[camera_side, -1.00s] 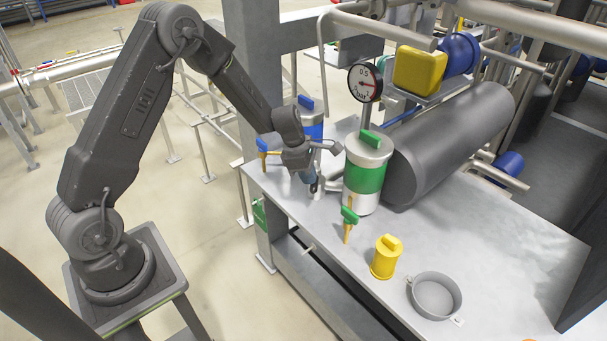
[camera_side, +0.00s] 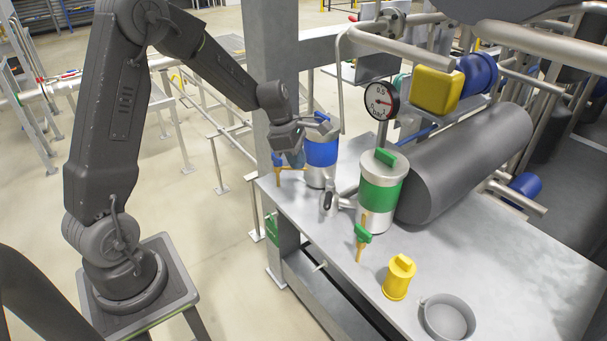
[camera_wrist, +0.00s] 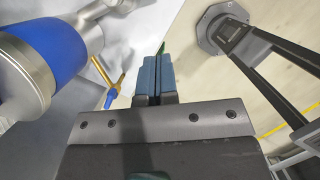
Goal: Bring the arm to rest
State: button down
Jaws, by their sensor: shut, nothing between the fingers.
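My gripper (camera_side: 296,160) hangs at the left end of the bench, just left of the blue-banded canister (camera_side: 321,160) and above the blue-handled valve (camera_side: 277,161). It looks empty. In the wrist view my gripper (camera_wrist: 158,62) has its two blue-grey fingers pressed together with nothing between them. The blue-banded canister (camera_wrist: 50,50) fills the left side there, and the blue-and-brass valve (camera_wrist: 110,88) shows just left of the fingers.
A green-banded canister (camera_side: 380,195), green-handled valve (camera_side: 362,236), silver fitting (camera_side: 329,201), yellow cap (camera_side: 399,277) and grey bowl (camera_side: 447,318) stand on the bench (camera_side: 510,275). A gauge (camera_side: 381,100) rises behind. Open floor lies left of the bench.

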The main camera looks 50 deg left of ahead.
jog(key=s+d+r+m+t+y, duration=0.1)
jog(key=s+d+r+m, duration=0.75)
jog(key=r+m, duration=0.4)
jog(key=s+d+r+m+t, duration=0.1)
jog(key=s+d+r+m, duration=0.1)
jog(key=s+m, duration=0.4)
jog(key=s+d+r+m+t+y, duration=0.1)
jog(key=s+d+m, duration=0.1)
jog(key=s+m, duration=0.5)
jog(key=shift+s+r+y, duration=0.3)
jog(key=shift+s+r, duration=0.05)
jog(key=shift+s, duration=0.15)
